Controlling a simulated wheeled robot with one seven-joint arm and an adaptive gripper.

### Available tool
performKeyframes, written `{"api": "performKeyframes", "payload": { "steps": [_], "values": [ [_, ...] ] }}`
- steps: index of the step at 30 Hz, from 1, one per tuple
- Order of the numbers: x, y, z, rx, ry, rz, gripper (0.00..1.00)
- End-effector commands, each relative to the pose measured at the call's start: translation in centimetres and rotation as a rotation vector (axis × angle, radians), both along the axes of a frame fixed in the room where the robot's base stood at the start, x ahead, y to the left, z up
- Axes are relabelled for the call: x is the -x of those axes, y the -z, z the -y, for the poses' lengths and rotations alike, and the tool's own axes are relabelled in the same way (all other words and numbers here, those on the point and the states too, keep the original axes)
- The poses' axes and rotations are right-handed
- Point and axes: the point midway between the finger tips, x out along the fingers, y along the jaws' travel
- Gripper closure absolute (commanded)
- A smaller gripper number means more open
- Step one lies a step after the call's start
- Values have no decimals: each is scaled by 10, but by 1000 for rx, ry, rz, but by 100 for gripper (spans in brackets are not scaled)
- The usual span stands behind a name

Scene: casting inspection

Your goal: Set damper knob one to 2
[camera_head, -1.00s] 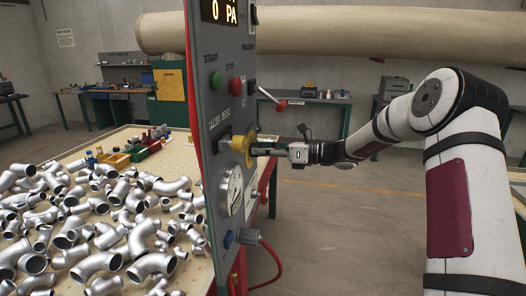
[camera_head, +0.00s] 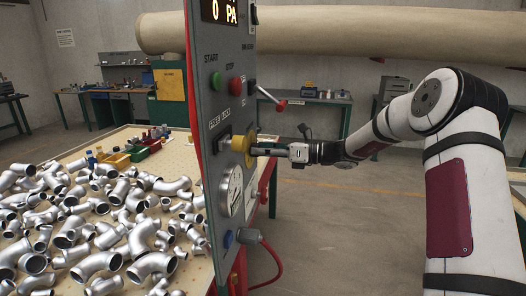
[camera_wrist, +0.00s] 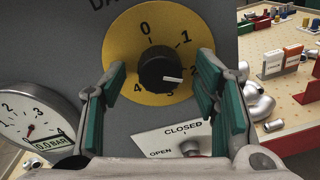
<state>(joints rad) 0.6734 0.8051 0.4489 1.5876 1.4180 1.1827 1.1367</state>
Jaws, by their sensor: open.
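Damper knob one is a black round knob (camera_wrist: 160,71) with a white pointer line, on a yellow dial plate (camera_wrist: 127,48) in the wrist view. The pointer points right and slightly down, between 1 and 3. My gripper (camera_wrist: 162,80) is open, its teal-padded fingers on either side of the knob with gaps. In the head view my gripper (camera_head: 259,150) is at the yellow dial (camera_head: 249,147) on the grey panel (camera_head: 221,110).
A pressure gauge (camera_wrist: 32,122) is left of the knob; a CLOSED/OPEN plate (camera_wrist: 170,139) is below. The panel display (camera_head: 222,11) reads 0 PA. A red-tipped lever (camera_head: 281,105) juts out above my gripper. A table (camera_head: 112,146) of metal elbows stands left.

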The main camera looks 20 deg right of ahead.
Motion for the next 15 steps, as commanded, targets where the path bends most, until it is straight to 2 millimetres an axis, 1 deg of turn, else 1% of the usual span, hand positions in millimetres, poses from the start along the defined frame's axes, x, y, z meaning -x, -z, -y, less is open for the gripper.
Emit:
{"api": "performKeyframes", "payload": {
  "steps": [4, 7, 11, 15],
  "values": [
    [1, 0, 3, 1, 1, 1, 45],
    [6, -1, 12, 0, 2, 1, 45],
    [17, -3, 32, 0, 4, 1, 45],
    [32, -4, 58, 1, 5, 1, 45]
  ]
}}
